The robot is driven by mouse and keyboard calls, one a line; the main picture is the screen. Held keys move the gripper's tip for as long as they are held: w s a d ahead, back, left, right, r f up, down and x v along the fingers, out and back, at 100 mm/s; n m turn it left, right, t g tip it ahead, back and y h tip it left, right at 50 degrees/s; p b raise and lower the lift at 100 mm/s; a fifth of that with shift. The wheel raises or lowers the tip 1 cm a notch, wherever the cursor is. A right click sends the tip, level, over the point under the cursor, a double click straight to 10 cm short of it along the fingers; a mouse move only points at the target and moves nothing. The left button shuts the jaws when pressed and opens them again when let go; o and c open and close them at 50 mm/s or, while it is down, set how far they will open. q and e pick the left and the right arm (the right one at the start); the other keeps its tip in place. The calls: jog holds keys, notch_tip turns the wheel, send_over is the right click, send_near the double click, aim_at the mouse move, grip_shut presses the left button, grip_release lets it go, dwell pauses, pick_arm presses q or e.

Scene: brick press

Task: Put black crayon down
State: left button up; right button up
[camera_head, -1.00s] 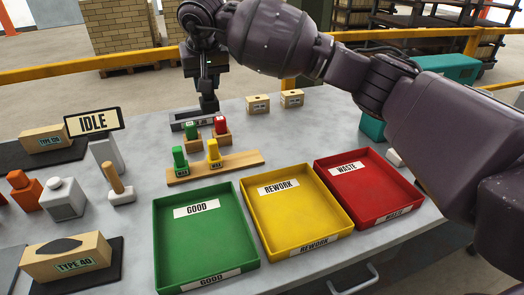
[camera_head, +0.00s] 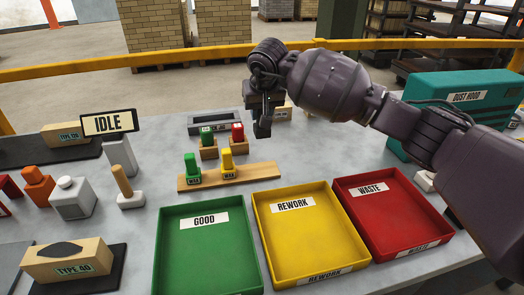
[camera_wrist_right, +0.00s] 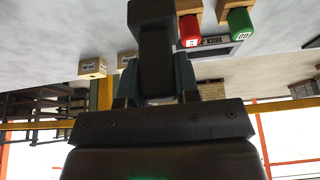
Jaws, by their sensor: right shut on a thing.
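My right gripper (camera_head: 263,106) is shut on the black crayon (camera_head: 262,129), a dark blocky piece pointing down. It hangs over the grey table, right of the red crayon (camera_head: 238,132). In the right wrist view the black crayon (camera_wrist_right: 156,38) sits between the two fingers of the right gripper (camera_wrist_right: 155,88). A green crayon top shows beside the red one, both in small wooden holders. A wooden rack (camera_head: 258,175) holds another green crayon (camera_head: 192,166) and a yellow crayon (camera_head: 227,162). My left gripper is not in view.
A dark grey tray (camera_head: 196,129) lies left of the gripper. A small wooden block (camera_head: 284,112) stands just behind it. Green GOOD (camera_head: 205,250), yellow REWORK (camera_head: 310,235) and red WASTE (camera_head: 390,215) trays line the front. A teal dust hood (camera_head: 425,95) is at right.

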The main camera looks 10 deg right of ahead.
notch_tip(320, 180, down, 12)
jog(key=shift+r+b, duration=0.25)
jog(key=shift+b, duration=0.1)
jog(key=shift+f, duration=0.35)
jog(key=shift+f, duration=0.1)
jog(key=shift+f, duration=0.1)
jog(key=o, duration=1)
